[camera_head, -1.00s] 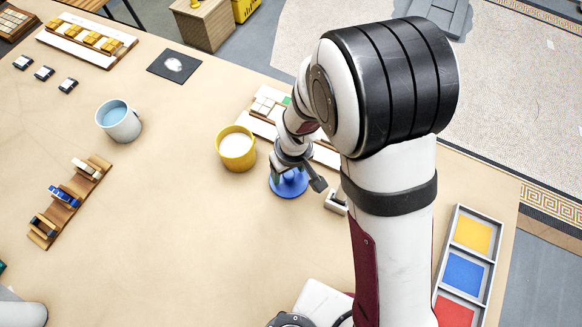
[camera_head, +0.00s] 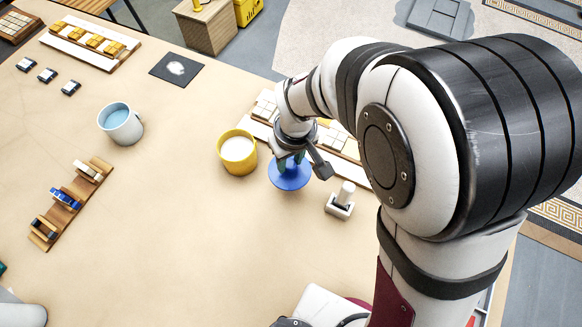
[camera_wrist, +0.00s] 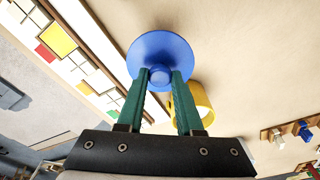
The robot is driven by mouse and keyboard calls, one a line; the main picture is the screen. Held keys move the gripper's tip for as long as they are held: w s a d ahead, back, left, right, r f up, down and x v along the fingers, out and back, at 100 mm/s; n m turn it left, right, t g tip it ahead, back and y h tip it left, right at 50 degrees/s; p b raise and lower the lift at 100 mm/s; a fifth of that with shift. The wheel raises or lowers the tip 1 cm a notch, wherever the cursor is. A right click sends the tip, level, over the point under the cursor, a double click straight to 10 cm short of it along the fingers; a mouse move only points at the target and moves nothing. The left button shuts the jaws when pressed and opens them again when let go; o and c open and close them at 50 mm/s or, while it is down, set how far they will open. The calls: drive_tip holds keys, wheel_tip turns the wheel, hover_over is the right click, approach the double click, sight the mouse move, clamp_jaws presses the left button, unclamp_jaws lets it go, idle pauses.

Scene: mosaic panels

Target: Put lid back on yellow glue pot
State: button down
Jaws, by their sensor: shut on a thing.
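The yellow glue pot (camera_head: 222,162) stands open on the table in the head view, with white glue inside. In the wrist view its yellow side (camera_wrist: 200,102) shows partly behind the right finger. The round blue lid (camera_head: 290,181) is just right of the pot in the head view, apart from it. My gripper (camera_head: 291,160) is above the lid, its green fingers shut on the lid's small central knob. The wrist view shows the fingertips (camera_wrist: 160,75) on either side of that knob, with the blue disc (camera_wrist: 155,46) spreading beyond them. I cannot tell how high the lid is.
A light-blue pot (camera_head: 121,127) stands to the left. A wooden rack (camera_head: 72,203) holds several tools. A small white stand (camera_head: 341,202) is right of the lid. A mosaic panel (camera_head: 262,106) lies behind my gripper. The table's front middle is clear.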

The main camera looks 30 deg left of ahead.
drive_tip(key=r, duration=0.1)
drive_tip(key=a+r, duration=0.1)
drive_tip(key=r, duration=0.1)
drive_tip(key=shift+w+a, duration=0.2)
drive_tip(key=shift+a, duration=0.1)
drive_tip(key=a+r, duration=0.5)
drive_tip(key=a, duration=0.7)
drive_tip(key=shift+s+a+f, duration=0.1)
drive_tip(key=shift+f, duration=1.45)
drive_tip(key=shift+s+a+f, duration=0.1)
drive_tip(key=shift+f, duration=1.45)
drive_tip(key=shift+f, duration=0.15)
unclamp_jaws()
